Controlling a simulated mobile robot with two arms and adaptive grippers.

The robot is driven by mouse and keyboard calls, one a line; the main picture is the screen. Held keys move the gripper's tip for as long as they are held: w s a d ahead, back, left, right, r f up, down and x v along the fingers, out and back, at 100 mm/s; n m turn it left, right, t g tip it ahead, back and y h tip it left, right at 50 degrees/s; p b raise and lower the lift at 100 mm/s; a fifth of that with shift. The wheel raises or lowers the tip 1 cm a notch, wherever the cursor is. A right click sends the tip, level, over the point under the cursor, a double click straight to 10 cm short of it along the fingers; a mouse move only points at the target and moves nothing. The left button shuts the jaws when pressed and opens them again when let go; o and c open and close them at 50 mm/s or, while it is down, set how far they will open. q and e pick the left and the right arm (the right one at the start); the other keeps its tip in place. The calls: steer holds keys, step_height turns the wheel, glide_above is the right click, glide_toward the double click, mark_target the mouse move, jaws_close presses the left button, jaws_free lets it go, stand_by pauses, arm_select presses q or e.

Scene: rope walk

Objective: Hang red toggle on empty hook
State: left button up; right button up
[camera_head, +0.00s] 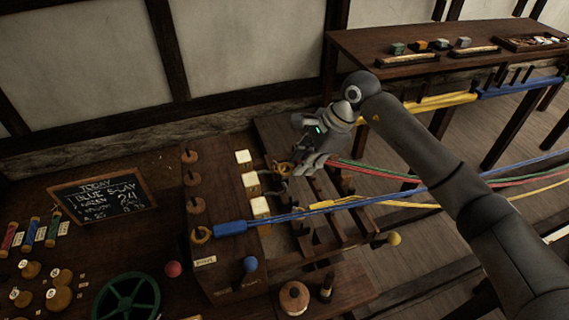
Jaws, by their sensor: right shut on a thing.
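My right gripper (305,172) comes in from the right, above the slatted wooden frame. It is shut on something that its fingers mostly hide. A red strand (365,169) leads right from the gripper, so the held thing appears to be the red toggle, whose body I cannot make out. A blue toggle (230,228) lies at the front hook (200,234) of the wooden block. Other round wooden hook mounts (190,156) stand in a row behind it; whether each is empty is too small to tell. My left gripper is not in view.
Blue, green and yellow strands stretch to the right. White blocks (250,180) stand beside the row of mounts. A chalkboard (103,203), a green wheel (126,297) and a red ball (173,269) are at the left. A shelf (460,35) stands at the back right.

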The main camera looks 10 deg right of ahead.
steer(key=shift+w+d+f, duration=0.15)
steer(key=shift+w+f, duration=0.15)
steer(key=shift+f, duration=0.25)
steer(key=shift+f, duration=0.1)
steer(key=shift+f, duration=0.3)
steer(key=shift+f+b, duration=0.3)
steer(key=shift+f, duration=0.55)
steer(key=shift+f+b, duration=1.85)
steer(key=shift+b, duration=0.1)
steer(key=shift+f+b, duration=0.2)
steer(key=shift+b, duration=0.25)
steer(key=o, duration=1)
